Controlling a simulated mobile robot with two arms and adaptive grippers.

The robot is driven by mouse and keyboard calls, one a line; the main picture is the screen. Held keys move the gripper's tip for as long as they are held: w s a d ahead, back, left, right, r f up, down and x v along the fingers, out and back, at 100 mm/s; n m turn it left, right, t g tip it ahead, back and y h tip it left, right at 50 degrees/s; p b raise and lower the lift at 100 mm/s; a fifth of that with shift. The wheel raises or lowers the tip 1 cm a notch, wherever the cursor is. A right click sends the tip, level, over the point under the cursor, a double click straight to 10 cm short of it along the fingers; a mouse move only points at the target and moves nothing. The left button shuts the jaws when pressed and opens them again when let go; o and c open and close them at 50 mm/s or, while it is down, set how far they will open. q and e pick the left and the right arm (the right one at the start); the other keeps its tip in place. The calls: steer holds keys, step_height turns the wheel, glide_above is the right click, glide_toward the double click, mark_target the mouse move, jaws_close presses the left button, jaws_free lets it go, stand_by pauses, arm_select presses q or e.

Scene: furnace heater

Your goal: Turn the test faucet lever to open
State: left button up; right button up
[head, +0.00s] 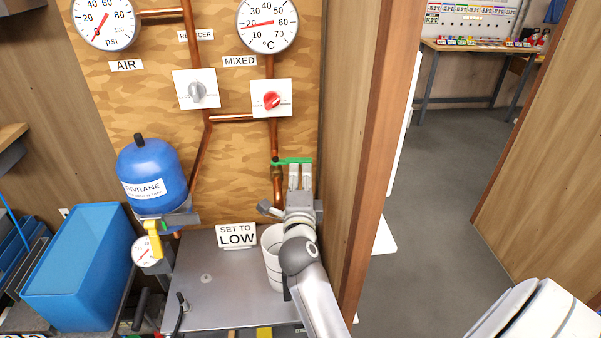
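The test faucet has a green lever (292,161) on a copper pipe, in front of the wooden panel. The lever lies about level and points right from the pipe. My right gripper (300,168) reaches up from below. Its two pale fingers stand side by side with only a thin gap, and the tips are at the lever's underside or front. I cannot tell whether they touch it. No lever shows between the fingers. A white bucket (271,258) stands below the faucet, partly hidden by my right arm. My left gripper is out of view.
The panel carries an AIR gauge (104,22), a MIXED gauge (267,23), a grey knob (197,92) and a red knob (272,100). A blue tank (153,170) and a "SET TO LOW" sign (236,236) stand left. A wooden post (385,130) rises close right of my arm.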

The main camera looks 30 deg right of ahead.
mark_target(303, 159)
stand_by(0.3)
steer(key=w+d+m+b, duration=0.1)
steer(key=m+b, duration=0.2)
steer(key=m, duration=0.9)
steer(key=w+d+m+b, duration=0.1)
steer(key=w+m+b, duration=0.1)
steer(key=m, duration=1)
steer(key=w+d+m+b, duration=0.2)
steer(key=m+b, duration=0.2)
steer(key=m, duration=0.8)
steer(key=shift+r, duration=0.15)
steer(key=shift+w+d, duration=0.4)
steer(key=shift+w, duration=0.1)
steer(key=shift+c, duration=0.2)
